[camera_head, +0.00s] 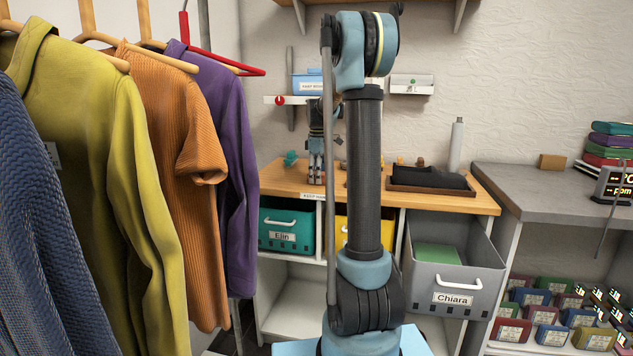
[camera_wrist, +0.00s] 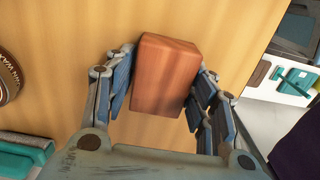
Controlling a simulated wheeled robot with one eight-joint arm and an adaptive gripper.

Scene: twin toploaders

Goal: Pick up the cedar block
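A reddish-brown block, which looks like the cedar block (camera_wrist: 163,78), lies between the two fingers of my gripper (camera_wrist: 165,85) in the wrist view, over a light wooden surface. The fingers are on its left and right sides, very close to it. I cannot tell whether both press on it. In the head view my gripper (camera_head: 316,168) points down, low over the wooden counter (camera_head: 287,182). I cannot make out the block there.
A dark tray (camera_head: 430,188) with folded dark cloth lies right on the counter. Drawers marked Elin (camera_head: 283,237) and Chiara (camera_head: 451,297) are below; Chiara's is pulled out. A tan block (camera_head: 552,161) sits on the grey counter. Hanging clothes (camera_head: 90,150) fill the left.

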